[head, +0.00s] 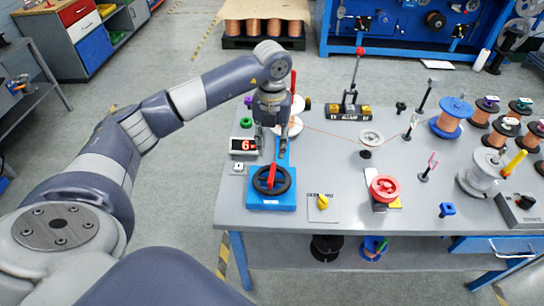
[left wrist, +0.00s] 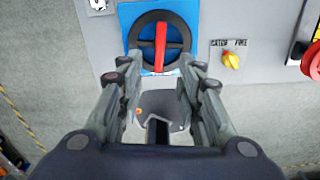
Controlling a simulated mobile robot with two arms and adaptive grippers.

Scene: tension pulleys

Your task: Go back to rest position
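My left gripper (head: 271,152) hangs over the table's left part, behind the black handwheel (head: 288,184) on its blue base (head: 270,202). A red bar crosses the wheel. In the left wrist view the two fingers of my left gripper (left wrist: 160,90) are spread apart with nothing between them. The wheel (left wrist: 134,43) and its red bar (left wrist: 160,46) lie beyond the fingertips, apart from them as far as I can tell. My right gripper is in neither view.
Grey floor (head: 165,262) is open at left.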

